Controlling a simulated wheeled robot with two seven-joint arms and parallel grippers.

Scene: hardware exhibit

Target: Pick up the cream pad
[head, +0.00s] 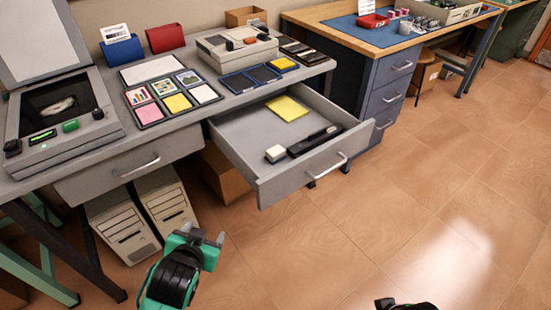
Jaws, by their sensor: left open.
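A dark tray on the grey desk holds several small pads and cards. Among them are a very pale, slightly pinkish pad (203,93), a yellow pad (177,103) and a pink pad (149,113). A pale yellow pad (287,108) lies flat in the open drawer (240,130), toward its back. I cannot tell for sure which one is the cream pad. My left gripper (205,236) is open and empty, low in front of the desk, apart from the drawer and the pads. Only a dark part of my right arm shows at the bottom edge; its fingers are not visible.
The drawer also holds a black stapler-like tool (314,141) and a small white-topped block (275,153). A scanner-like machine (65,115) stands at left on the desk. Two beige computer cases (125,228) stand beneath. A second desk (390,40) is at back right. The floor at right is clear.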

